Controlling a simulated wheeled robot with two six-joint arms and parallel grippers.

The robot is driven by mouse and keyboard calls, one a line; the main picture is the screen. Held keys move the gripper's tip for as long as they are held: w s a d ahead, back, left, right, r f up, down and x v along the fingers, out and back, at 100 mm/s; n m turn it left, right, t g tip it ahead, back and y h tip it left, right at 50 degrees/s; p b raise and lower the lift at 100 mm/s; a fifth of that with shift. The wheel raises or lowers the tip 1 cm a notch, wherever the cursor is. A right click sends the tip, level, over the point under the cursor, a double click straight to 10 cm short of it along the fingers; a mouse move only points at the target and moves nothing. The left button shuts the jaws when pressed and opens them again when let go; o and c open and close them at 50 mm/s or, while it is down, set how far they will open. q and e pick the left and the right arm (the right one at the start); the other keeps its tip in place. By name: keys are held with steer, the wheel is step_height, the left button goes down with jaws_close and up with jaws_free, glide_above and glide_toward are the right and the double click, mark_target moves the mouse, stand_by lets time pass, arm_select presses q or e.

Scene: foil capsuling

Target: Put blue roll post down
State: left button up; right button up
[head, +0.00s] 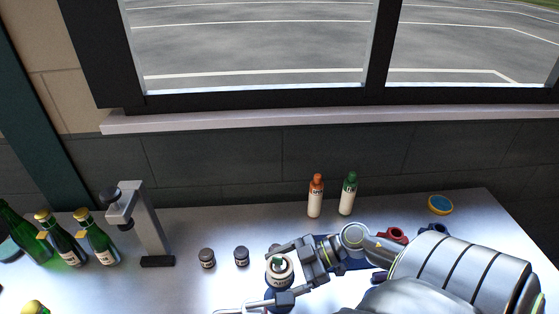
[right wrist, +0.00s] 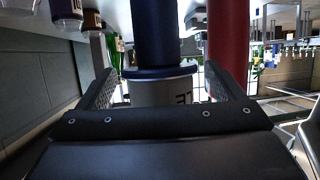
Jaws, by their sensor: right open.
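The blue roll post (right wrist: 155,35) shows in the right wrist view as a blue upright cylinder with a flange, joined to a pale section with dark letters (right wrist: 160,92). My right gripper (right wrist: 165,92) is open, with one finger on each side of that pale section; I cannot tell if either finger touches it. In the head view my right gripper (head: 273,273) reaches in from the right, its fingers around a round pale-topped piece (head: 280,272) with blue below it. The blue post's foot is hidden.
A red post (right wrist: 228,45) stands beside the blue one. Small dark jars (head: 207,258) sit left of my gripper. An orange-capped bottle (head: 315,197) and a green-capped bottle (head: 348,194) stand behind. A grey stand (head: 150,235) and green bottles (head: 97,242) are at left.

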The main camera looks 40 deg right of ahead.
steer(key=shift+a+f, duration=0.1)
steer(key=shift+a, duration=0.05)
steer(key=shift+c, duration=0.2)
steer(key=shift+w, duration=0.1)
jaws_close()
stand_by(0.3)
